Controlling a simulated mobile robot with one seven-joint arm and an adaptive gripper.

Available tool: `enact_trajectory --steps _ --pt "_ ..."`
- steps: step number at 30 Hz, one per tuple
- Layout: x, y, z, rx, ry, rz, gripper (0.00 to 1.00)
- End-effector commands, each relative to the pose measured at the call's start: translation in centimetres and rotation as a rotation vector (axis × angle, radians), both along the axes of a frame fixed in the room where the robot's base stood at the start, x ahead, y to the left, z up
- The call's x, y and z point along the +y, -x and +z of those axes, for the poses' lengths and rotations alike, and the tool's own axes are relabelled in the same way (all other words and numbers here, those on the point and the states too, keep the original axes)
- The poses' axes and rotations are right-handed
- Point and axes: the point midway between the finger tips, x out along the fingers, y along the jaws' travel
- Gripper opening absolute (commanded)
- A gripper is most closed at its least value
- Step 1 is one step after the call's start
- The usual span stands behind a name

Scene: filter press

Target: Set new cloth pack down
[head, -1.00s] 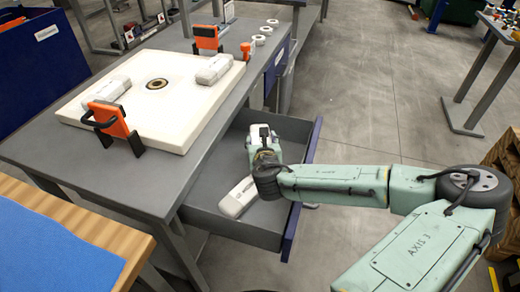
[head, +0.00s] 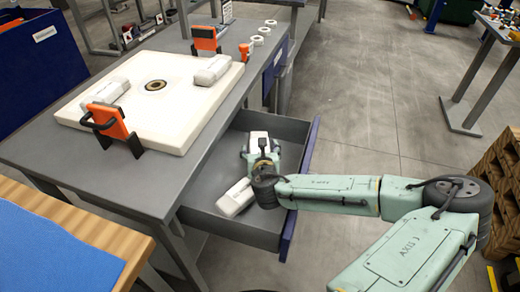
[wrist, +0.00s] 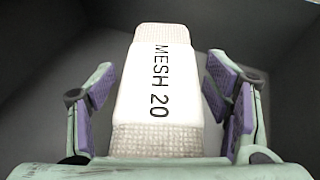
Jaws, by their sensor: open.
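A white cloth pack marked MESH 20 (wrist: 160,65), with mesh-textured ends, lies between my gripper's purple-padded fingers in the wrist view. My gripper (wrist: 162,92) is open, with a gap between the pack and the pads on each side. In the head view my gripper (head: 262,158) is low inside the open grey drawer (head: 212,180), with part of the white pack (head: 258,139) showing beside it. A second white pack (head: 236,197) lies in the drawer, nearer the camera. Whether the two packs touch is hidden.
A white filter plate (head: 180,95) lies on the grey bench (head: 60,145), with a pack (head: 212,70) at its right and another (head: 110,90) at its left. Orange clamps (head: 108,122) stand at its edges. The drawer's blue front (head: 300,190) is close to my wrist.

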Motion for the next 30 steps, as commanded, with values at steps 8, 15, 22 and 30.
enact_trajectory --steps 8,15,22,30 --pt "-0.4 2.1 0.7 0.001 0.002 -0.001 0.71" --pt "-0.7 6.9 2.7 -0.001 0.002 0.0 0.71" --pt "-0.9 10.2 4.4 -0.001 0.003 -0.001 0.71" --pt "-0.9 11.1 4.6 -0.001 0.001 -0.001 0.71"
